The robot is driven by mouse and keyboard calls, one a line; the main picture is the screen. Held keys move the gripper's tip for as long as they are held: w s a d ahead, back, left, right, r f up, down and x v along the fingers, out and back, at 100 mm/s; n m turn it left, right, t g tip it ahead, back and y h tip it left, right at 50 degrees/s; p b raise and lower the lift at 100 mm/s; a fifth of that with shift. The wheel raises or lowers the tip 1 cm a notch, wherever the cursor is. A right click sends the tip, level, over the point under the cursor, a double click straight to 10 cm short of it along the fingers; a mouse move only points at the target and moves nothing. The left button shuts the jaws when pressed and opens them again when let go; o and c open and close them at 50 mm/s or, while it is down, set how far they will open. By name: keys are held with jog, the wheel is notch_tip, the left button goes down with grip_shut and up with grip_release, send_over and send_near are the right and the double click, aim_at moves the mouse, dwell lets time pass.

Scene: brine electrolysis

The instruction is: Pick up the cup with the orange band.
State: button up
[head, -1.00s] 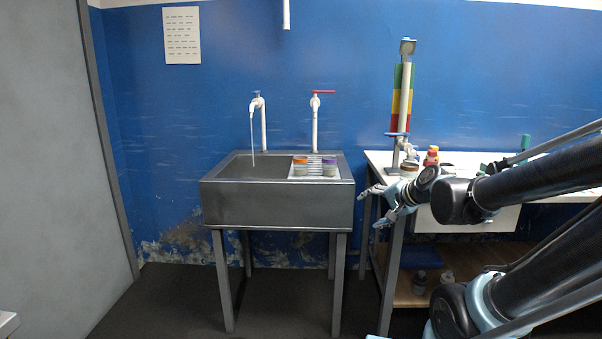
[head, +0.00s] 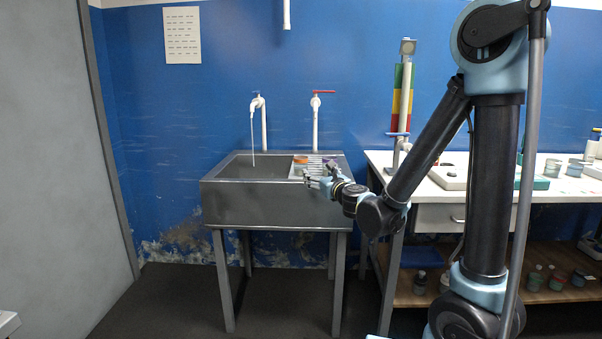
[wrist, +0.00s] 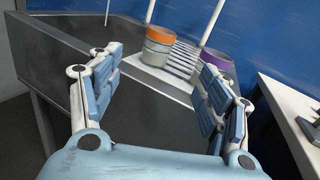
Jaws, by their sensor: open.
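The cup with the orange band (wrist: 158,46) stands upright on the ribbed drainboard (wrist: 183,63) at the sink's right end. In the head view the cup's orange band (head: 301,158) shows just left of my gripper, and its lower part is mostly hidden. A cup with a purple band (wrist: 216,62) stands to its right, partly behind my right finger in the wrist view. My gripper (wrist: 160,95) is open and empty. In the wrist view the orange-banded cup lies beyond the fingertips, between them in the picture. In the head view my gripper (head: 322,178) is at the sink's front right edge.
The metal sink (head: 240,205) has a basin on the left with water running from the left tap (head: 257,104). A red-handled tap (head: 316,118) rises behind the drainboard. A white bench (head: 440,187) with lab items stands to the right.

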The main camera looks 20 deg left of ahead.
aim_at(303, 164)
jog(key=shift+m, duration=0.5)
jog(key=x, duration=1.7)
jog(key=shift+w+a+f, duration=0.2)
jog(key=shift+w+f, duration=0.05)
jog(key=shift+w, duration=0.1)
jog(key=c, duration=1.3)
